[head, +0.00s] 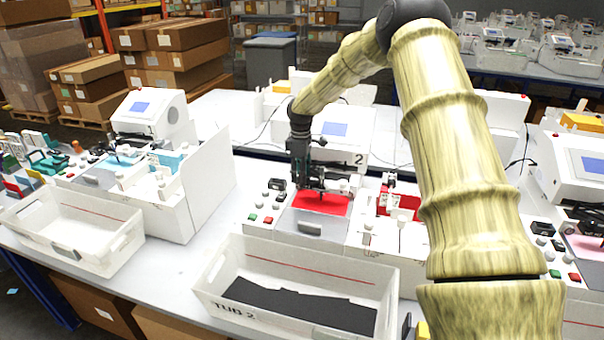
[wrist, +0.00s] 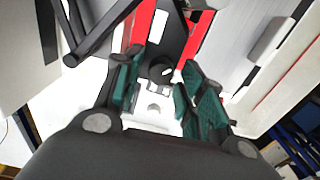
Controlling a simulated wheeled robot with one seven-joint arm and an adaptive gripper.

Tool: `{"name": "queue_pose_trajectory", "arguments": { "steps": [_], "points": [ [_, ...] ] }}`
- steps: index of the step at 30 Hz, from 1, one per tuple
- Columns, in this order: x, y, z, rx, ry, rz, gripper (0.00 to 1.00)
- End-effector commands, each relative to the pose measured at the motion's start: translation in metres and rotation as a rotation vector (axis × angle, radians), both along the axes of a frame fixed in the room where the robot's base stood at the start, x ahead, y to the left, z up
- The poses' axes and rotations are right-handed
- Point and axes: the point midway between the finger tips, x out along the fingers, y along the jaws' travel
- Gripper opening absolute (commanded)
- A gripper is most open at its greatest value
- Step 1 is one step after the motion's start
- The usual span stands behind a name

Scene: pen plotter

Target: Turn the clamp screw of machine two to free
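Machine two (head: 345,135), a white housing with a blue screen and a "2", stands behind my arm in the head view. My gripper (head: 318,182) is low at its pen carriage, above a red sheet (head: 320,204). In the wrist view my gripper (wrist: 158,78) is open, with a green-padded finger on each side of a dark round knob (wrist: 160,68) with a white mark, which looks like the clamp screw. Gaps show between the knob and both pads. A white block (wrist: 153,105) lies just below the knob.
A white tub marked "TUB 2" (head: 228,262) with dark sheets in it stands in front of machine two. Red and green buttons (head: 260,218) are left of the sheet. A white-walled machine (head: 205,190) stands to the left, and another (head: 575,165) to the right.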

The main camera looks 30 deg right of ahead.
Motion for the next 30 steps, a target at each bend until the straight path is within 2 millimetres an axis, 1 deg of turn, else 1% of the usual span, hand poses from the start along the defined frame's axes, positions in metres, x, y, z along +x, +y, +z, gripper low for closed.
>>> {"name": "queue_pose_trajectory", "arguments": {
  "steps": [9, 11, 14, 17, 24, 30],
  "points": [
    [-0.001, -0.003, 0.001, -0.001, 0.000, -0.003, 0.46],
    [-0.001, -0.003, 0.004, -0.001, 0.000, -0.003, 0.46],
    [0.000, -0.001, 0.012, -0.001, -0.001, -0.001, 0.46],
    [0.001, -0.001, 0.028, -0.002, -0.003, -0.001, 0.46],
    [0.001, -0.001, 0.071, -0.001, -0.002, -0.002, 0.46],
    [0.001, -0.002, 0.102, -0.001, 0.000, -0.001, 0.46]
  ]
}}
